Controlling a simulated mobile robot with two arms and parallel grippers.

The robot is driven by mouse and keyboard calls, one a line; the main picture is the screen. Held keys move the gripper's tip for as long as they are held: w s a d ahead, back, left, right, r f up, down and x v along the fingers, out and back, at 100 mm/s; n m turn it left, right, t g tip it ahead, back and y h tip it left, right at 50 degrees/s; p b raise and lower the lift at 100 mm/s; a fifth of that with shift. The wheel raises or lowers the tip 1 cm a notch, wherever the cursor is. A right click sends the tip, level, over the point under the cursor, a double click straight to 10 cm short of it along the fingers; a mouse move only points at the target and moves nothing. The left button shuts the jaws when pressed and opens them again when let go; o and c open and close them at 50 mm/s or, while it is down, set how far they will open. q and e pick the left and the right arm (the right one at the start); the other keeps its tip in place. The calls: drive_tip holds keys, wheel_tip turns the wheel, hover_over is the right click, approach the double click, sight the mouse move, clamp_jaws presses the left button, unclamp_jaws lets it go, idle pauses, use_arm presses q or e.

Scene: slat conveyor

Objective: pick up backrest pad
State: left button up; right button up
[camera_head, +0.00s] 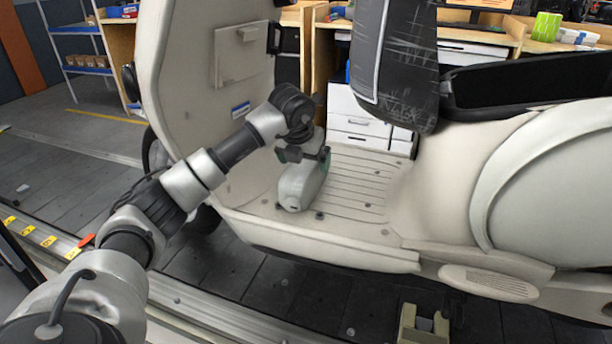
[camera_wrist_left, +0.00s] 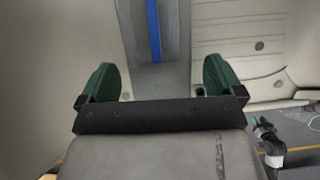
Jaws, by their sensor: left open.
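A grey, rounded block that I take for the backrest pad (camera_head: 301,188) rests on the ribbed footboard of a cream scooter in the head view. My left gripper (camera_head: 304,155) is at its upper end, pointing down. In the left wrist view, the green fingers of my left gripper (camera_wrist_left: 160,82) stand apart. A grey strip with a blue stripe (camera_wrist_left: 153,35), likely the pad, shows between and beyond them. I cannot tell whether the fingers touch it. My right gripper is not in the head view.
The scooter's tall front shield (camera_head: 205,60) rises just left of the gripper. A dark upright cushion (camera_head: 405,70) and the seat (camera_head: 530,80) stand to the right. The footboard (camera_head: 355,185) is bare right of the pad. Workbenches and drawers (camera_head: 360,125) are behind.

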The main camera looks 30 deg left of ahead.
use_arm(q)
drive_tip(key=x, duration=0.2)
drive_tip(key=shift+w+f, duration=0.15)
drive_tip(key=shift+f, duration=0.15)
drive_tip(key=c, duration=1.2)
drive_tip(key=shift+r, duration=0.35)
wheel_tip(320, 180, up, 9)
drive_tip(key=shift+r+p, duration=0.2)
drive_tip(key=shift+p, duration=0.4)
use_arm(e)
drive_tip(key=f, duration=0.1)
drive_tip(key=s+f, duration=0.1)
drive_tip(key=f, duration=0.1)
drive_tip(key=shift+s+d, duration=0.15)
